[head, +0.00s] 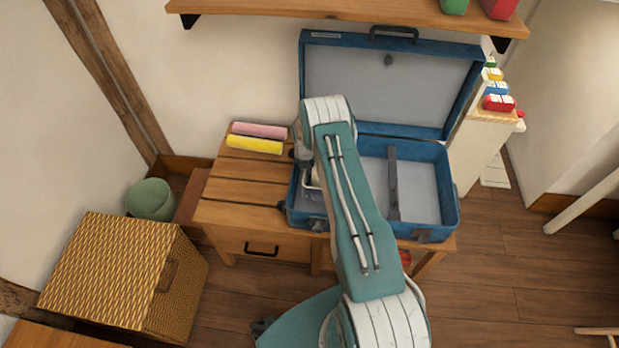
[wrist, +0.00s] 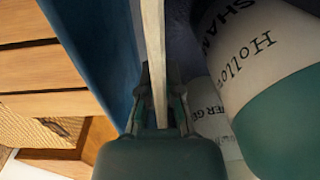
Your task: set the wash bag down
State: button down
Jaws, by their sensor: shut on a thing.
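The wash bag (head: 311,182) shows only as a small pale-rimmed piece at the left end of the open blue suitcase (head: 452,190); my arm hides the rest. In the wrist view, my gripper (wrist: 160,85) is shut on a cream strip, which looks like the wash bag's rim (wrist: 154,40). A shampoo bottle (wrist: 262,45) and a shower gel bottle (wrist: 207,108) are just right of the strip. The suitcase's blue wall (wrist: 95,45) runs close along its left. I cannot tell whether the bag touches the suitcase floor.
The suitcase lies on a slatted wooden bench (head: 228,190), its lid (head: 390,85) raised behind. A pink roll (head: 260,130) and a yellow roll (head: 254,145) lie left of it. A shelf (head: 350,14) hangs above. A wicker basket (head: 110,270) stands at left.

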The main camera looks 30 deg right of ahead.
jog(key=shift+f, duration=2.2)
jog(key=c, duration=1.2)
grip_release()
jog(key=shift+f, duration=0.15)
jog(key=shift+c, duration=0.2)
jog(key=o, duration=0.4)
jog(key=shift+o, duration=0.2)
